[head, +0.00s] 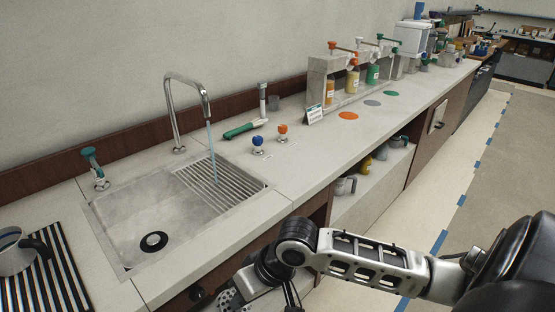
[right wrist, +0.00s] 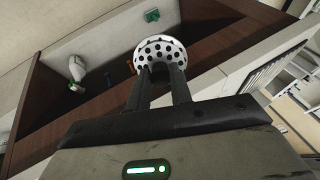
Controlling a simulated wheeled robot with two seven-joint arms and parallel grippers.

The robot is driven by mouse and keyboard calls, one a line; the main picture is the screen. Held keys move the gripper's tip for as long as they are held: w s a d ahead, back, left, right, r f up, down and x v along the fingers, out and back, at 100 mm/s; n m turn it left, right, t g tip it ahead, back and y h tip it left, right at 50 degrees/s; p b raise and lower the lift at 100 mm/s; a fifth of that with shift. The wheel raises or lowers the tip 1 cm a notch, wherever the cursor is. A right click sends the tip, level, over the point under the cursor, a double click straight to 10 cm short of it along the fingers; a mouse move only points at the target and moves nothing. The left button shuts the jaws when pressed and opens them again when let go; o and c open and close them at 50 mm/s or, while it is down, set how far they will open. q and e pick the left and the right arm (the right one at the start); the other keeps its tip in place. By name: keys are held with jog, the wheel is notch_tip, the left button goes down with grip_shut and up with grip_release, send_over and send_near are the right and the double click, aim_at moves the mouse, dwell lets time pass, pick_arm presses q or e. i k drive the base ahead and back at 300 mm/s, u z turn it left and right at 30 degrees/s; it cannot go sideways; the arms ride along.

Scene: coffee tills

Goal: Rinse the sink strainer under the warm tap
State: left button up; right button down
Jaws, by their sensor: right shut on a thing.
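The sink strainer (right wrist: 160,48), a pale round piece with dark holes, is between the fingertips of my right gripper (right wrist: 160,75) in the right wrist view. The gripper is shut on it. The tall curved tap (head: 171,108) runs a thin bluish stream (head: 213,155) onto the ribbed part of the sink (head: 125,205). A blue knob (head: 257,141) and an orange knob (head: 282,129) stand right of the tap. My left gripper is not in view.
The basin has a black-ringed drain (head: 154,242). A green-topped fitting (head: 90,156) stands at the basin's left. A green-handled brush (head: 242,130) lies behind the knobs.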

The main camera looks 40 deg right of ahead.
aim_at(282, 130)
jog(key=z, duration=3)
jog(key=i, duration=3.25)
jog(key=u, duration=2.45)
